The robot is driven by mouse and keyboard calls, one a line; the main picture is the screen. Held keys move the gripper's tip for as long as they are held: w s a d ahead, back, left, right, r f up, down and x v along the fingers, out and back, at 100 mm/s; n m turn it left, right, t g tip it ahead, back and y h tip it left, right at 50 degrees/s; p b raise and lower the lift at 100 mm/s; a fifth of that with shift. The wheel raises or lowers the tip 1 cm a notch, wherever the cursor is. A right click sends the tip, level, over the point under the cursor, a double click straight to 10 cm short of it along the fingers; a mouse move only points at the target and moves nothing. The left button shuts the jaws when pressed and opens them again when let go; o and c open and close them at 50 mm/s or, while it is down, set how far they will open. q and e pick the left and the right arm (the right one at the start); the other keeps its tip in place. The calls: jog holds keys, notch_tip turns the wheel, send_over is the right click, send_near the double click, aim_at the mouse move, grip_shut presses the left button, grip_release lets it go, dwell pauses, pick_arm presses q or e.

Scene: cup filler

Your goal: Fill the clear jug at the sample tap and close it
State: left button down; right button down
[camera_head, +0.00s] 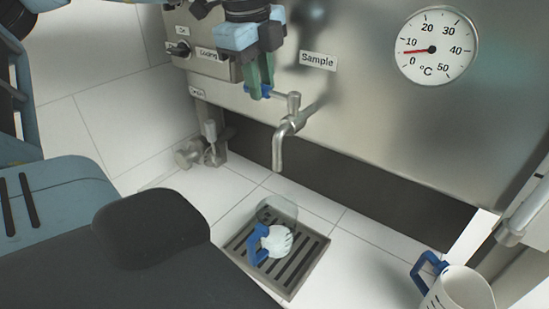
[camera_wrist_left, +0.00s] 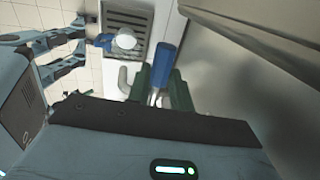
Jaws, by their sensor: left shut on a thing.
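The clear jug (camera_head: 279,208) stands on the drain grate (camera_head: 313,262) below the spout of the sample tap (camera_head: 279,150). It has a blue handle (camera_head: 258,244) and a white rounded part; I cannot tell whether this is a lid. No stream shows clearly under the spout. My left gripper (camera_head: 259,80) is shut on the tap's blue lever (camera_head: 266,91). The left wrist view shows its green fingers on both sides of the blue lever (camera_wrist_left: 163,66), with the jug (camera_wrist_left: 124,40) below. My right gripper is not clearly in view.
A white jug (camera_head: 458,290) with a blue handle stands at the lower right. A steel panel carries a round thermometer (camera_head: 435,47), a "Sample" label (camera_head: 318,61) and a control box (camera_head: 200,50). A low drain valve (camera_head: 202,148) is left of the grate. The tiled floor is otherwise clear.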

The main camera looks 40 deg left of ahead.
pick_arm(q)
jog(key=s+n, duration=0.2)
jog(key=n, duration=0.1)
jog(key=shift+d+n+y, duration=0.3)
dwell(0.4)
jog(key=shift+s+d+n+g+y+b, duration=0.2)
jog(key=shift+s+d+n, duration=0.15)
jog(key=shift+n, duration=0.5)
jog(key=shift+s+d+n+g+y+b, duration=0.15)
jog(key=shift+s+d+n, duration=0.15)
jog(key=shift+n, duration=0.55)
jog(key=shift+a+r, duration=0.1)
dwell(5.2)
